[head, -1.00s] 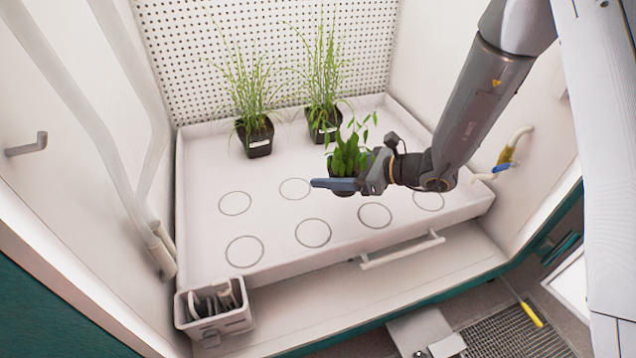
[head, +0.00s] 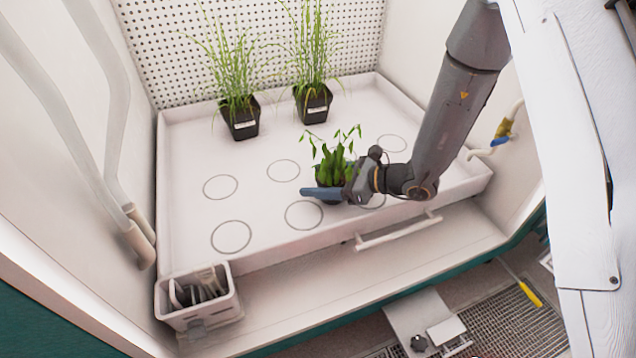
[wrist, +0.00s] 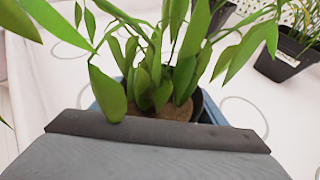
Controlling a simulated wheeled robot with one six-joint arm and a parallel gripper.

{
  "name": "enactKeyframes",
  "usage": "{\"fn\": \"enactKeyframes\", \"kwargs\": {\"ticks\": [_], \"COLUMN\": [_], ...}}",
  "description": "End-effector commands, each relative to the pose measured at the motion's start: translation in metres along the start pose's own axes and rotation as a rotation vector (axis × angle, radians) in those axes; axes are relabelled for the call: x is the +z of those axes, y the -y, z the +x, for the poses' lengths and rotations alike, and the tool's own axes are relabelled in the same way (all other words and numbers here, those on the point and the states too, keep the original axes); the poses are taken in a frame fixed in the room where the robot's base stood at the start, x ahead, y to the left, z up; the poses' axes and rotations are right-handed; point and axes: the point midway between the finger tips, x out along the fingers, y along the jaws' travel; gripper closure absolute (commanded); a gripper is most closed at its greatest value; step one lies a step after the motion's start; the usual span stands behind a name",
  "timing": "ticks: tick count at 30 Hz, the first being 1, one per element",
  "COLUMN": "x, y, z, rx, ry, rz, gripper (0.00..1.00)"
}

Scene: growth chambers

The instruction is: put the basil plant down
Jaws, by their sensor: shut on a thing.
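The basil plant (head: 333,168) is a leafy green plant in a small dark pot, upright in my gripper (head: 328,192). The gripper is shut on its pot, over the front part of the white tray (head: 180,255). In the wrist view the basil plant (wrist: 150,85) shows its leaves, brown soil and part of the dark rim behind my grey gripper (wrist: 150,135). The pot's underside is hidden, so I cannot tell whether it touches the tray. Outlined circles mark the tray; one front circle (head: 304,214) shows just left of and below the gripper.
Two grassy plants in black pots, one left (head: 241,120) and one right (head: 313,104), stand at the tray's back. A grey caddy (head: 200,297) with tools hangs at the front left. The tray's left side is clear. A pipe with a blue-handled valve (head: 499,142) is at the right wall.

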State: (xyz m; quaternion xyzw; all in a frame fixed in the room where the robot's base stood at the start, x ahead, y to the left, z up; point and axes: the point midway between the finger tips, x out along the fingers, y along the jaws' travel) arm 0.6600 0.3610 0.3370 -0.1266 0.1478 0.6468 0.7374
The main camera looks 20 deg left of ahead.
Motion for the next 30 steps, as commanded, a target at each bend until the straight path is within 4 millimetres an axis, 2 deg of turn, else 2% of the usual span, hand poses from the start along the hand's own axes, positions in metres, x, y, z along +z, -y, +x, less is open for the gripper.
{"fn": "enactKeyframes", "kwargs": {"ticks": [5,6,9,20,25,30], "x": [-0.002,-0.003,-0.002,0.001,0.002,0.003], "y": [0.000,0.000,0.000,0.000,0.001,0.000], "z": [0.001,0.001,0.001,-0.001,-0.023,-0.059], "rx": [0.000,0.000,0.000,-0.001,-0.004,-0.004], "ry": [0.000,-0.001,-0.001,0.000,-0.001,-0.001], "rz": [0.001,0.001,0.001,0.000,0.002,0.004], "gripper": [0.62,0.32,0.15,0.15,0.15,0.15]}}
